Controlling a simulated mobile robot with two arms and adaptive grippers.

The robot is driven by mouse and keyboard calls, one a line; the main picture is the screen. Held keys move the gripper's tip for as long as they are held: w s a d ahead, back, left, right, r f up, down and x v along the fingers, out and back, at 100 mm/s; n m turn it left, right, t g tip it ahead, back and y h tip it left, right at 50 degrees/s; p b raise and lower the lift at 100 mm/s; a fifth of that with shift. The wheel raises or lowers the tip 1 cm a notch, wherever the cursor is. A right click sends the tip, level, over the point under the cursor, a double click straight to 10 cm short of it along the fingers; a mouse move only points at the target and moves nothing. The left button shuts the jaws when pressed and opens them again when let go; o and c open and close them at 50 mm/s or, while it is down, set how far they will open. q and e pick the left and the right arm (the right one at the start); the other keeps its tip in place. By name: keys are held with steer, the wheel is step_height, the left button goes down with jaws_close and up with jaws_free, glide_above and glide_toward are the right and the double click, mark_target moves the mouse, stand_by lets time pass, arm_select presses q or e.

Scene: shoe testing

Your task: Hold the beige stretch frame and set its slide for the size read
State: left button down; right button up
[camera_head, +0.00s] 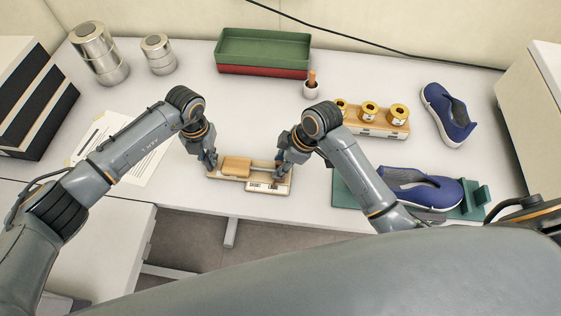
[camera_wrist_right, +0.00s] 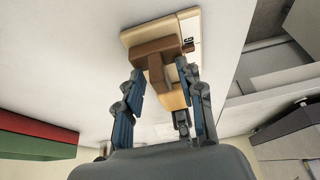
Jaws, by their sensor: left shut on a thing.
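The beige stretch frame (camera_head: 225,178) lies near the front edge of the table, with a wooden block (camera_head: 237,166) on it and a white marked strip (camera_head: 268,187) along its front. My left gripper (camera_head: 212,166) is shut on the frame's left end. My right gripper (camera_head: 281,165) is over the frame's right end. In the right wrist view the fingers of my right gripper (camera_wrist_right: 163,72) stand apart. A brown slide piece (camera_wrist_right: 157,48) on the frame (camera_wrist_right: 187,22) shows between and just beyond the fingertips. Any finger contact there is unclear.
A green tray (camera_head: 262,45) on a red one stands at the back. A wooden rack (camera_head: 375,130) with gold-topped pieces, a small pot (camera_head: 310,90) and two blue shoes (camera_head: 447,112) are to the right. A paper sheet (camera_head: 150,170) and metal canisters (camera_head: 98,55) are left.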

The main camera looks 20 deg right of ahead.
steer(key=v, duration=1.2)
steer(key=shift+s+d, duration=0.1)
arm_select(q)
steer(key=c, duration=1.3)
jaws_free()
arm_select(e)
steer(key=shift+f, duration=0.1)
arm_select(q)
steer(key=shift+o, duration=0.2)
